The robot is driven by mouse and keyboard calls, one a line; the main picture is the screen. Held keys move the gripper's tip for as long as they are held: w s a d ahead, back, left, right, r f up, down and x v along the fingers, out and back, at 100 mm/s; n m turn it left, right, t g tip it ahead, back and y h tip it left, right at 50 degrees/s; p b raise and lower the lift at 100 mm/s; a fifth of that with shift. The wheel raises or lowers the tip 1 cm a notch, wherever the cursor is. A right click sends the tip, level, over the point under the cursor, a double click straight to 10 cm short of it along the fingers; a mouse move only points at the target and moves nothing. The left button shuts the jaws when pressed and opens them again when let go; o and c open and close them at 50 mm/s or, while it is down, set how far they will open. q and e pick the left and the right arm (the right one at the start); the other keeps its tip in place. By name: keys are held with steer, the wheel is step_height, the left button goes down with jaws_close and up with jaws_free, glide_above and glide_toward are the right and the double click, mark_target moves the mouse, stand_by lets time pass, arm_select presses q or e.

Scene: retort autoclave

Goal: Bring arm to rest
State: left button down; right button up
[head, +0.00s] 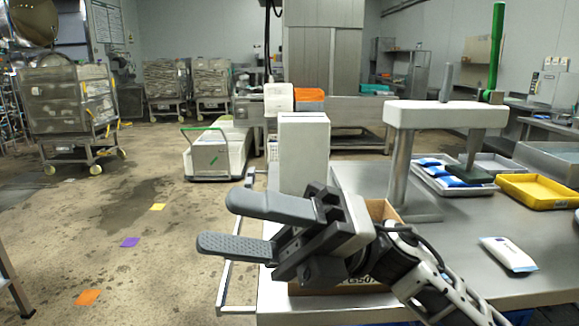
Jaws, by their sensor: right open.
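My right gripper (236,224) is in the lower middle of the head view. Its arm comes in from the lower right. Its two grey fingers point left and stand apart, with nothing between them. It is in front of the left end of the steel table (430,262), with the fingers reaching out past the table's left edge over the floor. The gripper and wrist hide much of a cardboard box (383,209) on the table. My left gripper is not in view.
A white pouch (508,254) lies on the table at right. Behind it are a yellow tray (538,191), a tray of blue-and-white pouches (431,181) and a white-topped stand (447,114). A white box-shaped unit (303,153) stands behind the gripper. Floor at left is open, with a cart (217,152) beyond.

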steer(key=w+d+f+m+t+h+p, duration=0.1)
steer(key=w+d+f+m+t+h, duration=0.2)
steer(key=f+m+t, duration=0.55)
steer(key=w+d+f+m+t+h+p, duration=0.1)
steer(key=w+d+f+m+t+h, duration=0.25)
steer(key=m+t, duration=0.9)
steer(key=w+d+f+m+t+h, duration=0.3)
steer(key=f+m+t, duration=0.3)
steer(key=m, duration=0.9)
steer(key=s+d+f+m+g+h+p, duration=0.1)
steer(key=s+d+f+m+g+h, duration=0.2)
steer(key=s+f, duration=0.3)
steer(key=s+d+f+m+g+h, duration=0.4)
steer(key=s+f, duration=0.3)
steer(key=f, duration=0.7)
steer(key=shift+s+d+f+m+h+p, duration=0.35)
steer(key=shift+d+m+h, duration=0.25)
steer(key=shift+m, duration=0.3)
